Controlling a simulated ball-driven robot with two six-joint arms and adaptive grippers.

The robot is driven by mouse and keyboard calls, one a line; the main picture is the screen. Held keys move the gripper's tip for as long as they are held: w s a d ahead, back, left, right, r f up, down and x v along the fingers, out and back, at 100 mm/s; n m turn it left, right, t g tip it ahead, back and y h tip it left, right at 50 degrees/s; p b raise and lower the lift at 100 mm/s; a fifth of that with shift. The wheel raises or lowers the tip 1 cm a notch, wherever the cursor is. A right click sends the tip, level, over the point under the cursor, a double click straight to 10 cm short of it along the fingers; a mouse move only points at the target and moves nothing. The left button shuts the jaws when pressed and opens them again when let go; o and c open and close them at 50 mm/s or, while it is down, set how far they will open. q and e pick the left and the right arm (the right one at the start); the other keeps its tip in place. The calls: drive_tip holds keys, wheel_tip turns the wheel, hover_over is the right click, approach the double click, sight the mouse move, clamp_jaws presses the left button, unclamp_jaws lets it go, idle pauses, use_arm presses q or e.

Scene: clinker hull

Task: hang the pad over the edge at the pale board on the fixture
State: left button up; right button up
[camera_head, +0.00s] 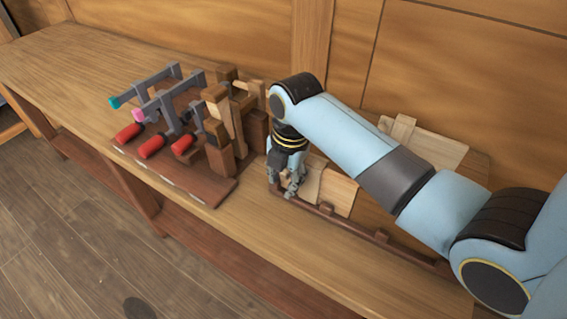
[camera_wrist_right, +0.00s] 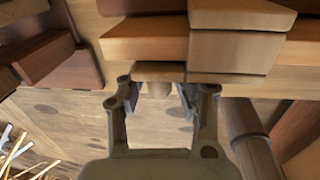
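My right gripper (camera_head: 288,188) points down at the front of the bench, beside pale wooden pieces. In the right wrist view its two fingers (camera_wrist_right: 160,92) stand apart, with a small pale wooden piece (camera_wrist_right: 157,72) and a peg-like end between their tips. I cannot tell whether they touch it. A pale board (camera_head: 338,192) stands just right of the gripper, behind a low dark rail (camera_head: 345,226). Which piece is the pad is not clear; the gripper and forearm hide part of this area. My left gripper is not in view.
A dark red-brown base (camera_head: 208,190) with grey clamps, red handles and upright wooden blocks (camera_head: 219,150) stands left of the gripper. A pale panel with a crosspiece (camera_head: 403,128) is behind my forearm. The bench's far left (camera_head: 60,65) is clear.

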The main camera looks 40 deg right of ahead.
wheel_tip(320, 180, up, 12)
drive_tip(key=s, duration=0.1)
drive_tip(key=shift+s+d, duration=0.15)
drive_tip(key=shift+s, duration=0.05)
drive_tip(key=shift+f, duration=0.1)
idle(0.5)
